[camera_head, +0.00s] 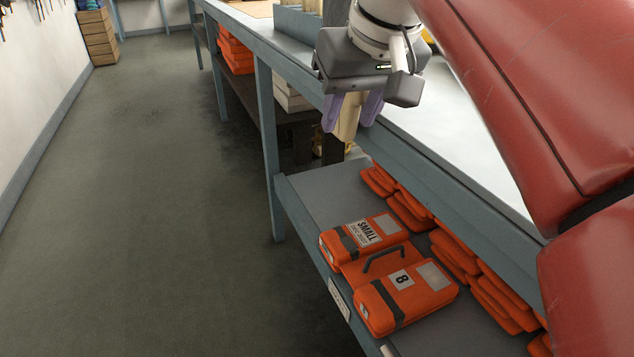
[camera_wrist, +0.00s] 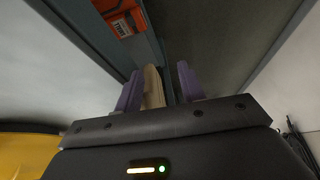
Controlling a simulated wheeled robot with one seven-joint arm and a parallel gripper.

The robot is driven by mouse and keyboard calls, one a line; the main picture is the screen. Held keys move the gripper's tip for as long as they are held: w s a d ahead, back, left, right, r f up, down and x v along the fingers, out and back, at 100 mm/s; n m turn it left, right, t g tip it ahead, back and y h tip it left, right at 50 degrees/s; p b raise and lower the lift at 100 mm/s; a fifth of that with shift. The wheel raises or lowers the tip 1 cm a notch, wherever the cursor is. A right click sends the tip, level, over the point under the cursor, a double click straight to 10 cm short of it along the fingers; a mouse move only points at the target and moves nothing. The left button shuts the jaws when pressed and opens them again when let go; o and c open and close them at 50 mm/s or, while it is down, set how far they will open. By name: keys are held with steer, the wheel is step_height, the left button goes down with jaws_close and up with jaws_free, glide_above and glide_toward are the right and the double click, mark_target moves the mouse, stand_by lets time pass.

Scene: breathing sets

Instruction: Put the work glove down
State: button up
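The work glove appears as a beige, narrow shape (camera_head: 347,122) at my gripper (camera_head: 352,110), in front of the bench's edge and above the lower shelf. My gripper's two purple fingers stand apart and point down. In the wrist view, the beige glove (camera_wrist: 152,88) lies against the left finger of my gripper (camera_wrist: 162,88). A dark gap shows between it and the right finger, so the fingers do not look closed on it. Most of the glove is hidden by the fingers and the gripper body.
The lower shelf (camera_head: 318,190) bears orange cases (camera_head: 400,290) and several folded orange items (camera_head: 480,285). The pale bench top (camera_head: 440,120) is above it. My red arm covers the right side. The floor (camera_head: 130,200) at left is clear.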

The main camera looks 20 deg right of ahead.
steer(key=shift+o, duration=0.5)
steer(key=s+a+f, duration=0.2)
steer(key=s+f, duration=0.1)
steer(key=f, duration=0.9)
steer(key=s+a+f, duration=0.2)
steer(key=s+f, duration=0.1)
steer(key=f, duration=0.9)
steer(key=shift+s+a+t, duration=0.2)
steer(key=shift+s+t, duration=0.1)
steer(key=shift+s, duration=0.05)
steer(key=shift+a, duration=0.1)
